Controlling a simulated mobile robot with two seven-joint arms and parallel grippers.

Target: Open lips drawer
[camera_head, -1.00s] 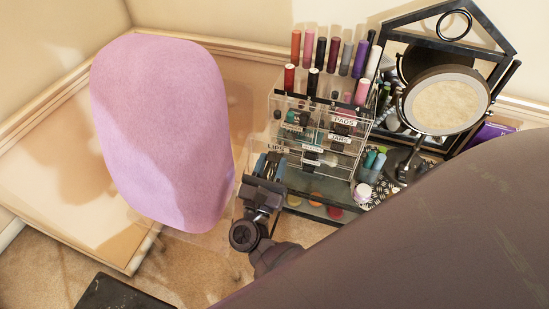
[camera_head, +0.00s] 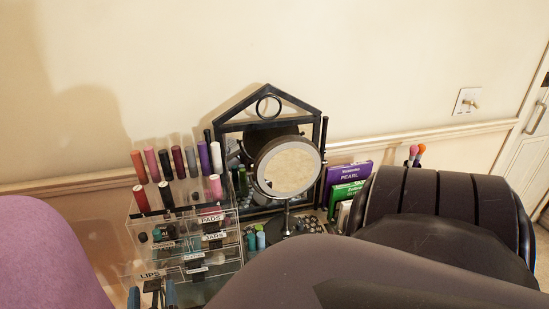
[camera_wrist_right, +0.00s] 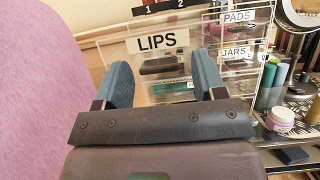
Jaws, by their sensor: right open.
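The clear acrylic organiser (camera_head: 235,262) stands at the lower middle of the head view, holding lipsticks and small cosmetics. The lips drawer (camera_head: 149,275) bears a white "LIPS" label and shows at its lower left. In the right wrist view the lips drawer (camera_wrist_right: 157,41) faces me, with dark and green items behind its clear front. I cannot tell how far it stands out. My right gripper (camera_head: 152,296) is at the drawer, its blue fingers (camera_wrist_right: 163,84) apart, one on each side below the label. Nothing shows gripped between them; contact is unclear. My left gripper is not in view.
A round mirror (camera_head: 288,170) stands right of the organiser, before a black house-shaped frame (camera_head: 303,104). Purple (camera_head: 346,172) and green boxes are farther right. A pink rounded surface (camera_head: 45,255) fills the lower left. My right arm covers the lower right.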

